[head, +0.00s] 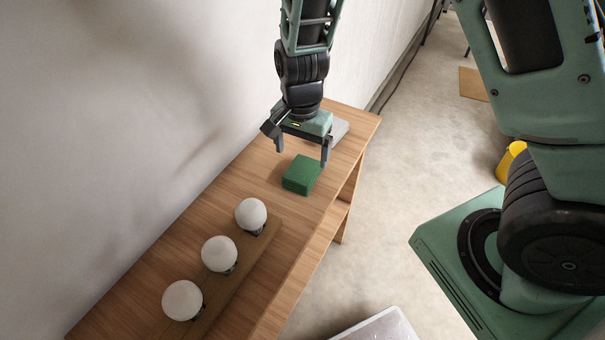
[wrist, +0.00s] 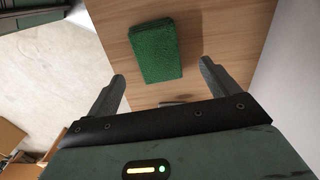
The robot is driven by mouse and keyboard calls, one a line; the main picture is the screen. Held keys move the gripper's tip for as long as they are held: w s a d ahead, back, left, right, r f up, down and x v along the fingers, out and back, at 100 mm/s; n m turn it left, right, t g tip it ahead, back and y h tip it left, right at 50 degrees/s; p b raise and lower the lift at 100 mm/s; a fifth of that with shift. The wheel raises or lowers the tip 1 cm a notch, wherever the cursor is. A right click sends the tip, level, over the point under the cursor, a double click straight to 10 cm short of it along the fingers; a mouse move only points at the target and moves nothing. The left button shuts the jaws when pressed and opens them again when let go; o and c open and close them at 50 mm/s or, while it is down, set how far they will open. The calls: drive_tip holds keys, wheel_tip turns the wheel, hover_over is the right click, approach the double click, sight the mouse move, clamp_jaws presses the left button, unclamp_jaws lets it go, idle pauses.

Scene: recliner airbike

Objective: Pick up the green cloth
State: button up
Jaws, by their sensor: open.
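The green cloth (head: 301,175) is a folded, block-shaped bundle lying on the wooden table near its right edge in the head view. It also shows in the wrist view (wrist: 154,52), at the top middle, beyond the fingertips and roughly between their lines. My gripper (head: 302,158) points down above the table, just behind the cloth in the head view. Its two fingers stand apart with nothing between them, and they also show in the wrist view (wrist: 162,72). The cloth is fully visible and apart from the fingers.
The wooden table (head: 280,225) runs along a white wall (head: 110,120). Three white globes (head: 220,253) on a wooden strip stand at the table's near end. A grey item (head: 340,130) lies behind my gripper. Open floor (head: 385,210) lies to the right.

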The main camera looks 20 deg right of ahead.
sight(302, 170)
drive_tip(key=shift+s+f, duration=0.2)
drive_tip(key=shift+f, duration=2.8)
drive_tip(key=c, duration=1.1)
